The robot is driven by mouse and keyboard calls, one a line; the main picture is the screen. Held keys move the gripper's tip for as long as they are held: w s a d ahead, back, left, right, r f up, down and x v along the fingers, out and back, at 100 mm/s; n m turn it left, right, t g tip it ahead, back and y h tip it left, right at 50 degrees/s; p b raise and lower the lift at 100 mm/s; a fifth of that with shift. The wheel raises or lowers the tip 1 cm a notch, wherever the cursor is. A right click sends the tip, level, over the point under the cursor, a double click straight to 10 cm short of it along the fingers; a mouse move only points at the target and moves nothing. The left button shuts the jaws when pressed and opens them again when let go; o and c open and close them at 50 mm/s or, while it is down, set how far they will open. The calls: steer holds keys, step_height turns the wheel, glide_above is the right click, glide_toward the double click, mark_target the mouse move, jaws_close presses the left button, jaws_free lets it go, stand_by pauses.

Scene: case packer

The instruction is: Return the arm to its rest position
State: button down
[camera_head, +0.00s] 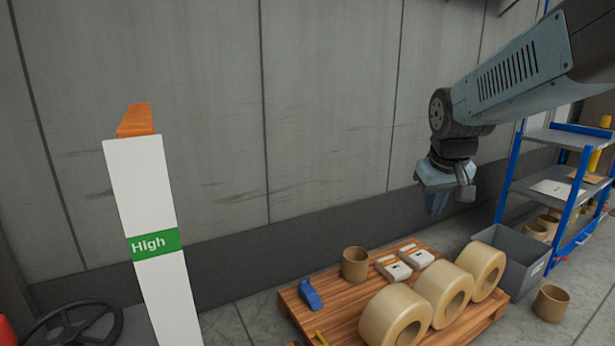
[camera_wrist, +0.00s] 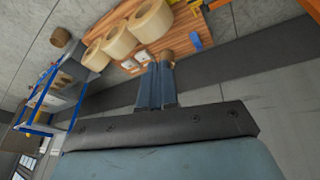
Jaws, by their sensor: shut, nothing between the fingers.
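My gripper (camera_head: 437,203) hangs from my arm at the right of the head view, in the air above and behind the wooden pallet (camera_head: 345,322). Its fingers point down. In the wrist view the two blue-grey fingers of my gripper (camera_wrist: 162,66) are together with nothing between them. My arm reaches in from the upper right of the head view, bent at the wrist joint.
The pallet carries several tan tape rolls (camera_head: 396,316), a brown cup-like core (camera_head: 355,264), white boxes (camera_head: 393,268) and a blue tool (camera_head: 310,294). A blue shelf rack (camera_head: 517,172) stands right, beside a grey bin (camera_head: 515,262). A white "High" post (camera_head: 146,190) stands left.

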steer(key=s+a+r+m+t+y, duration=0.1)
steer(key=s+a, duration=0.1)
steer(key=s, duration=1.2)
steer(key=shift+s+a+t, duration=0.15)
steer(key=shift+s+t, duration=0.15)
steer(key=shift+r, duration=0.1)
stand_by(1.5)
